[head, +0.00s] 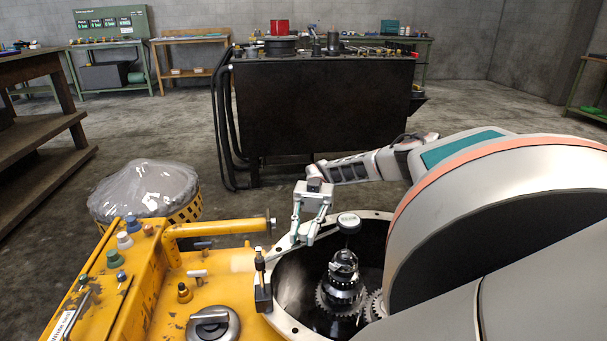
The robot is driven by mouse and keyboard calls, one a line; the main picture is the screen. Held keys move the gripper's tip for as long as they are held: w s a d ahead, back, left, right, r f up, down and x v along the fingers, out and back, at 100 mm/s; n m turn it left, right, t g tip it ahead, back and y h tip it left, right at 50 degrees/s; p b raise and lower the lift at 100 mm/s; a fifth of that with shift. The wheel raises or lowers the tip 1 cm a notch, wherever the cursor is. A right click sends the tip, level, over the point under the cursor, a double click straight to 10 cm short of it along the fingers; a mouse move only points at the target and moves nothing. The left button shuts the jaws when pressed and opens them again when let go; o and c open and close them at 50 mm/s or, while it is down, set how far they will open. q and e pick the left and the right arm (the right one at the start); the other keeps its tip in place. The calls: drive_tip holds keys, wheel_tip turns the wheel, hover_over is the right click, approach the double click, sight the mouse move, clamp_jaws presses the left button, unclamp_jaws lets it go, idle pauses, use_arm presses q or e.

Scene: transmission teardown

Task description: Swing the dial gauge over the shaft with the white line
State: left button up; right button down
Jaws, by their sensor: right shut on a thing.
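The dial gauge (348,221), a small round head with a pale face, hangs over the round opening of the yellow housing, just above the metal shaft (343,268) with its gears. I cannot make out a white line on the shaft. A black stand (263,294) with a thin post is at the opening's left rim. My right gripper (303,238) is at the far rim, left of the gauge, pointing down. It is shut on a thin part that looks like the gauge's arm; the fingers hide most of the grip. My left gripper is out of view.
The yellow housing (225,260) has a thick pipe, a ring handle (213,325) and several knobs on its left. A second gear (375,306) is beside the shaft. A wrapped basket (145,190) stands behind left; a black cabinet (322,110) stands behind. My right arm covers the right side.

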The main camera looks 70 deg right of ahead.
drive_tip(key=c, duration=1.9)
unclamp_jaws()
drive_tip(key=shift+w, duration=0.1)
wheel_tip(320, 180, up, 10)
